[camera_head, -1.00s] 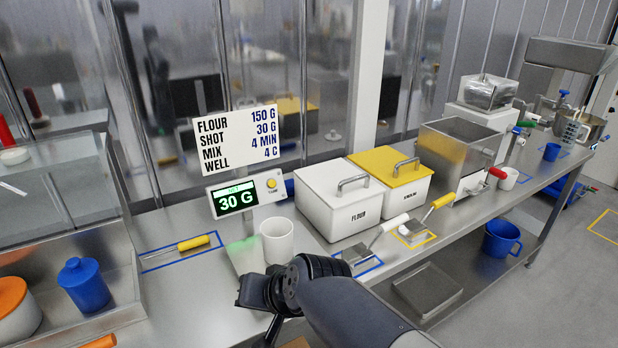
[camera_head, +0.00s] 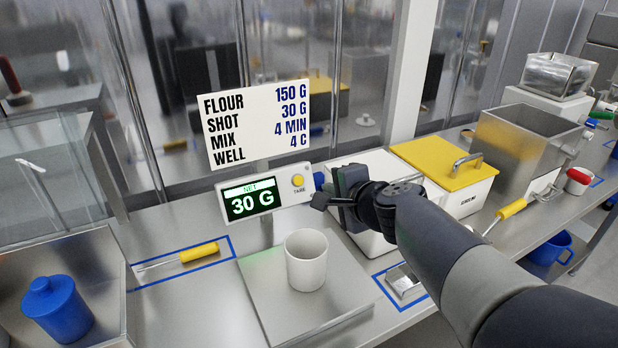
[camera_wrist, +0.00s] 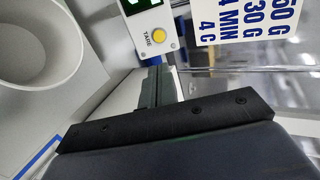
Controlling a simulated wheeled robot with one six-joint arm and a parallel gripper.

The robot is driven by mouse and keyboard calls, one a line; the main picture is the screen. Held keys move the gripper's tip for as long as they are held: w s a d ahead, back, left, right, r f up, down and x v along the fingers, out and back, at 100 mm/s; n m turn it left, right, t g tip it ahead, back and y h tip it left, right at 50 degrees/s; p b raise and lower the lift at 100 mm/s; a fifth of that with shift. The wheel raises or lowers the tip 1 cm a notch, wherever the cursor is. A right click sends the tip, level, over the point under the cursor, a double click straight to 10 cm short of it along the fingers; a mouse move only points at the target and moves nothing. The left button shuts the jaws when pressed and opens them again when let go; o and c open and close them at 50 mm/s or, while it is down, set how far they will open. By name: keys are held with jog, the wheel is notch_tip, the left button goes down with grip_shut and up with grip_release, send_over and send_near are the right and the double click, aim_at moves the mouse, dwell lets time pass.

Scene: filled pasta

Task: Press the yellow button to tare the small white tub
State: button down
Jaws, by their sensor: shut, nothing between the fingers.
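The yellow tare button (camera_head: 298,181) is on the right end of the scale's display panel (camera_head: 268,196), which reads NET 30 G. It also shows in the wrist view (camera_wrist: 159,35), beside the word TARE. The small white tub (camera_head: 306,260) stands upright on the steel scale plate (camera_head: 258,298); part of it shows at the wrist view's left (camera_wrist: 85,72). My gripper (camera_head: 318,202) is shut and empty just right of the panel. In the wrist view my fingertips (camera_wrist: 157,66) point toward the button, seemingly short of it; contact cannot be confirmed.
A recipe board (camera_head: 256,122) stands above the panel. My arm partly hides the white flour bin (camera_head: 376,161) behind it; a yellow-lidded bin (camera_head: 436,160) is to the right. A yellow-handled tool (camera_head: 199,252) and a blue lidded jar (camera_head: 56,309) lie left.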

aim_at(299, 181)
jog(key=shift+w, duration=0.1)
jog(key=b+x, duration=0.1)
jog(key=x, duration=1.3)
jog(key=shift+b, duration=0.35)
jog(key=shift+a+f, duration=0.1)
